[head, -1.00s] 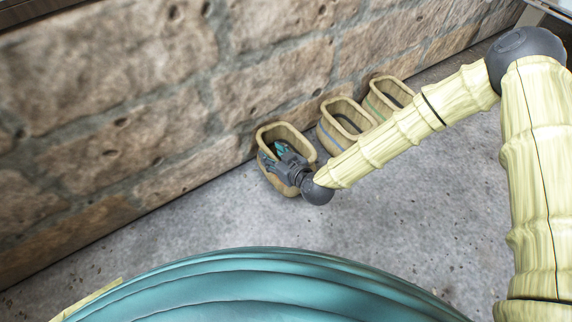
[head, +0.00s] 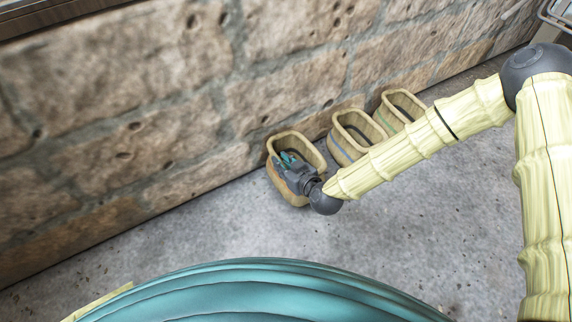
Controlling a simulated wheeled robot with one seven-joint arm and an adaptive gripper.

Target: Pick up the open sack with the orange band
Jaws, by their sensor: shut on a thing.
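The open tan sack (head: 281,189) stands on the floor against the stone wall, leftmost of a row of three. A faint orange tint shows low on its side; my gripper hides much of the band area. My gripper (head: 291,167) reaches in over the near side of this sack. It is shut on the sack's near wall, with teal finger parts showing inside the mouth. The sack looks upright; I cannot tell whether its base is clear of the floor.
Two similar open sacks stand to the right, one with a blue band (head: 341,151) and one with a green band (head: 385,123). My arm passes close in front of them. The concrete floor (head: 190,228) to the left and in front is clear. The stone wall (head: 120,100) is close behind.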

